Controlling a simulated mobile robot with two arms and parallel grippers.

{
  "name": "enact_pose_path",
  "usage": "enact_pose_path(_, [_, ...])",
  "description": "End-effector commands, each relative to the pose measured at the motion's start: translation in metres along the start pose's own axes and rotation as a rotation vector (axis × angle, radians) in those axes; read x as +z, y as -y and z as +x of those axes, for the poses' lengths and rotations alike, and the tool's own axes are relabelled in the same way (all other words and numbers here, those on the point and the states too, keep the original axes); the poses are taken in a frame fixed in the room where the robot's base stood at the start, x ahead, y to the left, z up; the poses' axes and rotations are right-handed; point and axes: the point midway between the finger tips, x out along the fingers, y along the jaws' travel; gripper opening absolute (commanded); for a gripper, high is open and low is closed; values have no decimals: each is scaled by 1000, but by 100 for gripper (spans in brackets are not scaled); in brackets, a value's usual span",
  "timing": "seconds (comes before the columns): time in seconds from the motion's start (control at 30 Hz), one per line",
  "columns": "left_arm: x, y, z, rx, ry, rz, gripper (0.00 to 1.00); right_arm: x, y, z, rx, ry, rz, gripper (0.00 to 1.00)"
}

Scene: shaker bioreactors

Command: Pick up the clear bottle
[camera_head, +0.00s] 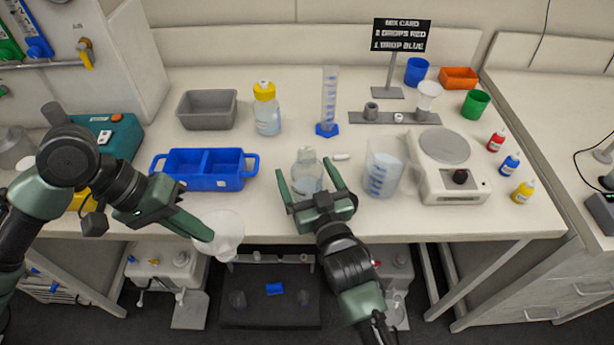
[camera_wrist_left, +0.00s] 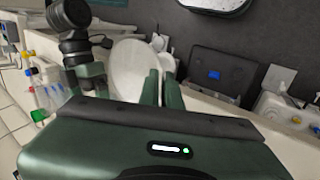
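The clear bottle (camera_head: 307,178) stands upright near the front edge of the bench, with no cap visible on it. My right gripper (camera_head: 303,165) is open, with one finger on each side of the bottle. I cannot tell whether either finger touches the glass. My left gripper (camera_head: 212,236) is in front of the bench edge, left of the bottle. Its fingers are close together on a translucent white funnel-like vessel (camera_head: 226,229), which also shows in the left wrist view (camera_wrist_left: 128,66) beside the fingers (camera_wrist_left: 160,75).
A blue two-part tray (camera_head: 207,184) stands left of the bottle, and a yellow-capped bottle (camera_head: 266,115) behind it. A beaker (camera_head: 384,174) and white scale (camera_head: 454,187) stand right. A small white piece (camera_head: 341,156) lies close by.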

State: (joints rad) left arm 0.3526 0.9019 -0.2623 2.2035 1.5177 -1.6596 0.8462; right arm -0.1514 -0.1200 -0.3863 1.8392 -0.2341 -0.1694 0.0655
Motion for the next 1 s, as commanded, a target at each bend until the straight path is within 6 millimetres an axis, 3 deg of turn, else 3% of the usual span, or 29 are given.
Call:
enact_pose_path(0.13, [0,0,0,0,0,0,0,0,0,17,0,0,-1,89])
enact_pose_path(0.4, [0,0,0,0,0,0,0,0,0,20,0,0,-1,89])
enact_pose_path(0.47, [0,0,0,0,0,0,0,0,0,20,0,0,-1,75])
enact_pose_path(0.7, [0,0,0,0,0,0,0,0,0,20,0,1,-2,8])
enact_pose_path(1.0, [0,0,0,0,0,0,0,-7,0,20,0,-4,-2,8])
